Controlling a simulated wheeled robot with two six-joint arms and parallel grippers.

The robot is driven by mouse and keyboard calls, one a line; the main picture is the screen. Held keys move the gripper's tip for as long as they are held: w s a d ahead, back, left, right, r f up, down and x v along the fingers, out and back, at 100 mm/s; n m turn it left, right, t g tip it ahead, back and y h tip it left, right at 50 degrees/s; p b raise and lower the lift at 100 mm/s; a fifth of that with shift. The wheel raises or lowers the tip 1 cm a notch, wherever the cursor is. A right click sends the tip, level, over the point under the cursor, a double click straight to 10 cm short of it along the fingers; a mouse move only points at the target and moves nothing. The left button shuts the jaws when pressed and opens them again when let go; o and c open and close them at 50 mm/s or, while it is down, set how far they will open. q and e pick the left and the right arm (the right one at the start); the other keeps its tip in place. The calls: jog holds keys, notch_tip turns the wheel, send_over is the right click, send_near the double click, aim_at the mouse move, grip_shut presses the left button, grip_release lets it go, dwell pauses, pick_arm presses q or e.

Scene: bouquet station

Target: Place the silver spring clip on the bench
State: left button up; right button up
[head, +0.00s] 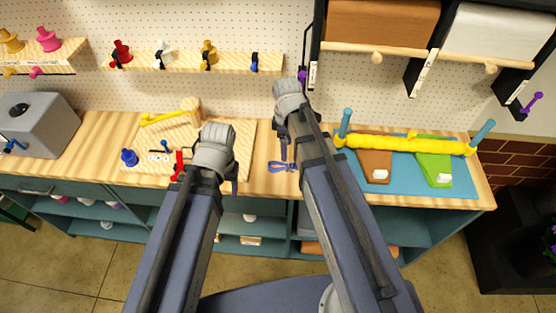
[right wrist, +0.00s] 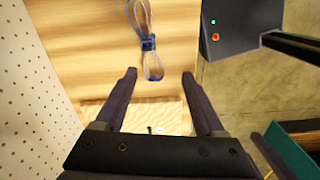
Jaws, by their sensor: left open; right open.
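The pale wooden bench (head: 90,150) runs along the pegboard wall. A silver-white piece (head: 164,52) stands on the wall shelf between a red one (head: 121,52) and a gold one (head: 208,53); I cannot tell for certain that it is the spring clip. My left gripper (head: 206,172) is open and empty above the bench's front part. My right gripper (head: 292,115) is open and empty over the bench to its right. In the right wrist view, a blue-looped item (right wrist: 149,43) lies on the bench beyond my open fingers (right wrist: 160,78), apart from them.
A lighter board (head: 235,140) bears a yellow piece (head: 165,117), a blue knob (head: 129,157) and small parts. A grey box (head: 35,125) stands at left. A blue mat (head: 400,188) with a yellow roll (head: 400,144) lies at right. Paper rolls (head: 380,22) hang above.

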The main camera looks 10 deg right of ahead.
jog(key=s+a+m+h, duration=0.1)
jog(key=s+a+m, duration=0.7)
jog(key=s, duration=0.4)
jog(key=shift+a+m, duration=0.3)
jog(key=shift+m, duration=0.3)
notch_tip(320, 180, down, 6)
jog(key=b, duration=0.6)
jog(key=shift+f+b, duration=0.25)
jog(key=shift+b, duration=0.05)
